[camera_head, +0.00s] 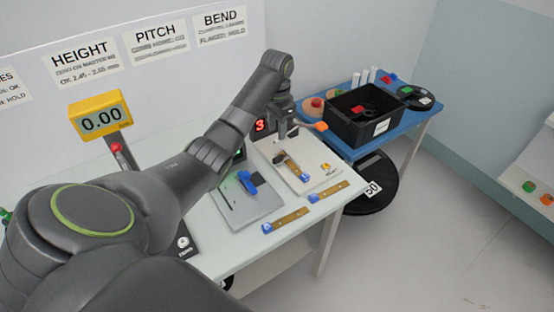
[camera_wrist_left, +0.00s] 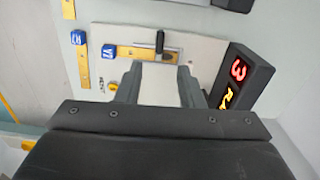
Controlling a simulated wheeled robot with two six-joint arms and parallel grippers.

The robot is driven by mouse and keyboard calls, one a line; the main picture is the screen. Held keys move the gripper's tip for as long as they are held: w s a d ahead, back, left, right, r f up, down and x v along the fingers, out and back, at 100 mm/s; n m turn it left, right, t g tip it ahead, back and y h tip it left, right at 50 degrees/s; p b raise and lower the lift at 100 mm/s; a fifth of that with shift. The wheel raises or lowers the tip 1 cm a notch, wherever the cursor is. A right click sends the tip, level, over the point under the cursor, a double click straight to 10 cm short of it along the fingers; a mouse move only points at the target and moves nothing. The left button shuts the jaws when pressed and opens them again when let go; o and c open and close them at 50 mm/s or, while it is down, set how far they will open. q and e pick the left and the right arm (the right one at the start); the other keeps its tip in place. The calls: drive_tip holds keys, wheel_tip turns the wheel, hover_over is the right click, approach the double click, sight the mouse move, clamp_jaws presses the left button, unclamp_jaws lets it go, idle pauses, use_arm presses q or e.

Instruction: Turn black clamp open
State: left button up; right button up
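The black clamp (camera_wrist_left: 160,42) is on the white plate (camera_wrist_left: 205,50) of a station, at the end of a brass strip (camera_wrist_left: 135,53) with a blue tag. Its dark handle stands across the strip's line in the left wrist view. In the head view my left gripper (camera_head: 287,128) hangs above the same white plate (camera_head: 325,165). My right gripper is not in view.
A black display box (camera_wrist_left: 243,82) with a red 3 stands beside the plate. A second station with a blue handle (camera_head: 247,182) is to the left. Loose blue-ended strips (camera_head: 285,221) lie at the table's front. A black bin (camera_head: 365,118) sits on the blue table.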

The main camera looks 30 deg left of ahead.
sight(277, 157)
use_arm(q)
wheel_tip(277, 157, down, 10)
drive_tip(key=shift+f+p, duration=0.1)
drive_tip(key=shift+p, duration=0.65)
drive_tip(key=shift+f, duration=0.75)
clamp_jaws()
